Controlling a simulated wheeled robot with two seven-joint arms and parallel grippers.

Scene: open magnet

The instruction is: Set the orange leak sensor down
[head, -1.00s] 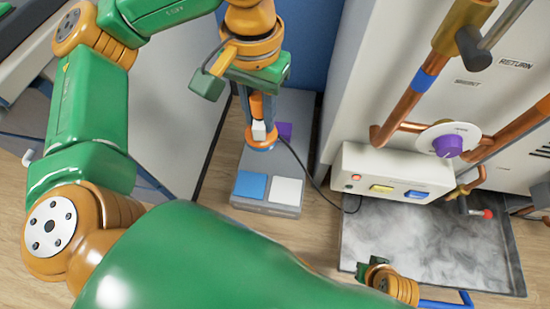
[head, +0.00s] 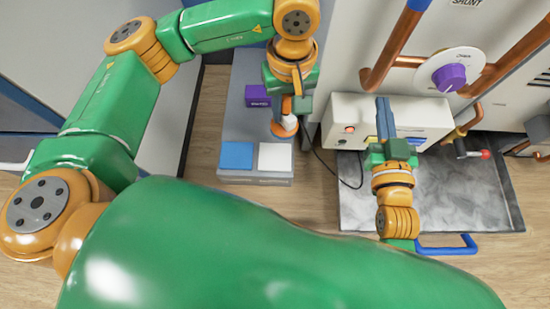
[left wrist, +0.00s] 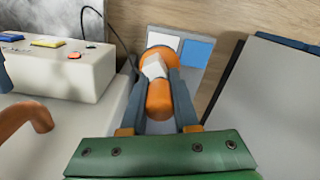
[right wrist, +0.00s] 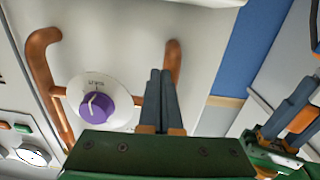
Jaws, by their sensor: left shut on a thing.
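The orange leak sensor (head: 284,127) has an orange foot, a white block and an orange grip. My left gripper (head: 286,104) is shut on its orange grip and holds it foot down. The left wrist view shows the sensor (left wrist: 160,97) between the two fingers. In the head view it appears over the right edge of the grey platform (head: 236,120), behind the white pad (head: 275,156); its height above the platform is unclear. My right gripper (head: 384,103) is shut and empty in front of the control box. Its fingers (right wrist: 167,75) lie together in the right wrist view.
A blue pad (head: 237,155) lies beside the white pad. A purple block (head: 257,96) stands further back on the platform. The control box (head: 345,112), black cable (head: 340,164) and grey tray (head: 462,205) are to the right. A purple knob (head: 448,78) is on the cabinet.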

